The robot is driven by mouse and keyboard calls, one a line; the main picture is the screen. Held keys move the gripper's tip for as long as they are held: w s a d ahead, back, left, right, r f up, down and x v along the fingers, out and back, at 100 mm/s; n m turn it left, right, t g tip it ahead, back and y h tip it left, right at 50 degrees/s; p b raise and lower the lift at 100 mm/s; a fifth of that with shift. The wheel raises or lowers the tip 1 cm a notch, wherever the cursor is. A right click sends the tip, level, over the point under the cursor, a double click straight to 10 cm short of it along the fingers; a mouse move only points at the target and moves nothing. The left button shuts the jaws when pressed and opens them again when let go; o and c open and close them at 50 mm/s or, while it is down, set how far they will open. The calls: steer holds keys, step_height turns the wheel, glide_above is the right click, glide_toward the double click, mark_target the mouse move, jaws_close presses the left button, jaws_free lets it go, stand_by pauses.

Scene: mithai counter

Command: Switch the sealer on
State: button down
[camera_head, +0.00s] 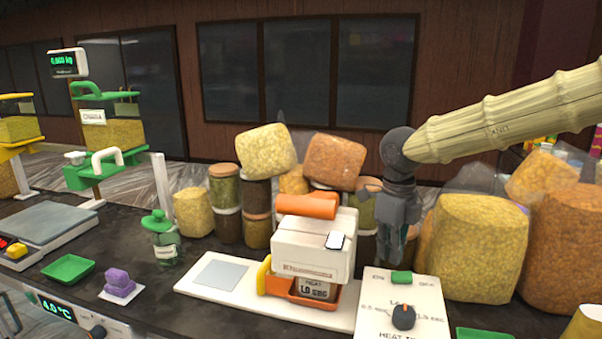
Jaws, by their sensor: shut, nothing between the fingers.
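The sealer (313,243) is a white boxy machine with an orange roller on top and a small display at its front, on a white base plate. A white control panel (375,318) stands to its right. The panel bears a green rocker switch (401,277) at its top edge, with partly legible lettering beside it, and a dark knob (403,316) on a dial below. My gripper (390,258) points down, shut and empty, just behind and above the green switch in the picture. I cannot tell whether it touches the switch.
Large bags of yellow snacks (478,248) stand close to the right of my gripper. Stacked jars (226,200) and more bags stand behind the sealer.

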mark_target(386, 279)
steer(key=shift+r+p, duration=0.75)
steer(key=shift+r, duration=0.95)
